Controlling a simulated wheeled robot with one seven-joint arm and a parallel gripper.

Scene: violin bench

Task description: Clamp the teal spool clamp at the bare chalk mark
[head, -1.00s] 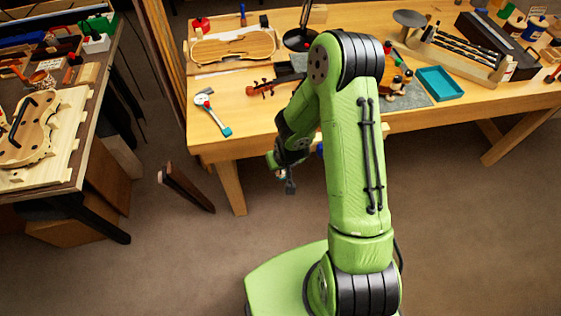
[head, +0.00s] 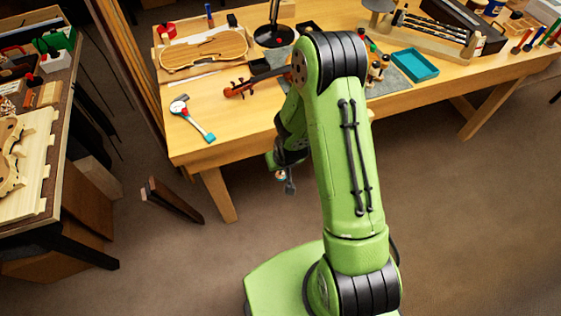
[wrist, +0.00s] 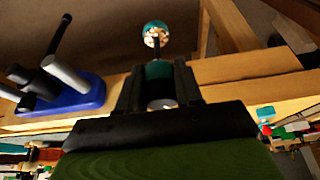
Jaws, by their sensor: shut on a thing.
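My gripper (wrist: 158,72) is shut on the teal spool clamp (wrist: 157,70), which stands between its fingers in the wrist view. The clamp's round teal end (wrist: 156,34) with pale spots shows beyond the fingertips. In the head view my gripper (head: 288,182) hangs in front of the workbench's near edge, over the floor. The violin body (head: 205,50) lies in a wooden holder at the back left of the workbench (head: 240,120), well apart from my gripper. I cannot make out a chalk mark or clamps along its rim.
A tool with a teal end (head: 193,117), a violin neck with scroll (head: 250,83), a lamp base (head: 275,36) and a teal tray (head: 415,65) lie on the workbench. A second bench (head: 50,140) stands left.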

